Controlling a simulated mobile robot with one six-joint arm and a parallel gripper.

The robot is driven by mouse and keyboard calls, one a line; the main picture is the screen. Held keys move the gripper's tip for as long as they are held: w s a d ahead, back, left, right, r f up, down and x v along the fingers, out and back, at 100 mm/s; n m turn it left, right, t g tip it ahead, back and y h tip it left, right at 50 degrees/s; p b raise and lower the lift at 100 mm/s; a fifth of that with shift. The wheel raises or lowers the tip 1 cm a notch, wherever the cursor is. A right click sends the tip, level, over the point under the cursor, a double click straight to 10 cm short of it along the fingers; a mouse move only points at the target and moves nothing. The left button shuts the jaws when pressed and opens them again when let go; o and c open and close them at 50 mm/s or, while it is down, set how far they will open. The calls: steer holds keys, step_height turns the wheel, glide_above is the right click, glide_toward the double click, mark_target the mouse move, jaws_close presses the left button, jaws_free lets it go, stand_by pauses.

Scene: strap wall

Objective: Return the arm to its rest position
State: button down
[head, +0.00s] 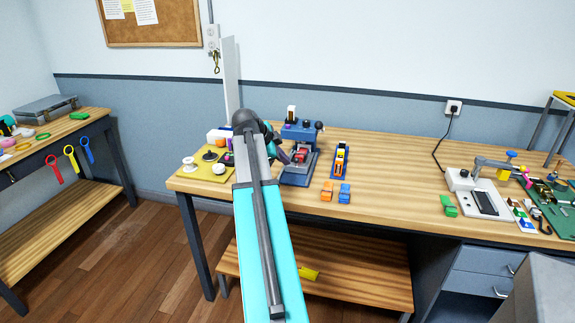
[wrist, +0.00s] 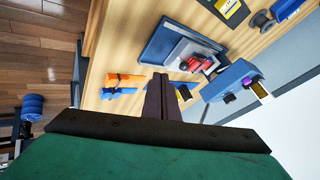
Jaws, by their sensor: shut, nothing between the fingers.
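My arm (head: 264,230) reaches out from the bottom of the head view over the long workbench, its cyan link in front and its dark elbow joint at the top. My gripper (wrist: 161,78) shows in the wrist view with its two dark fingers together and nothing between them. It hangs above the bench beside the blue press-like device (head: 298,150), which also shows in the wrist view (wrist: 166,42). In the head view the gripper is mostly hidden behind the arm.
Orange and blue blocks (head: 336,192) lie near the front edge. A yellow board (head: 190,172) with round pieces is left of the arm. A blue tray (head: 339,162) stands right of the device. Bare bench (head: 400,180) lies further right. A side bench (head: 62,125) stands at left.

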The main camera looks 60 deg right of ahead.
steer(key=shift+w+a+r, duration=0.1)
steer(key=shift+a+r, duration=0.25)
steer(key=shift+r, duration=0.1)
stand_by(0.3)
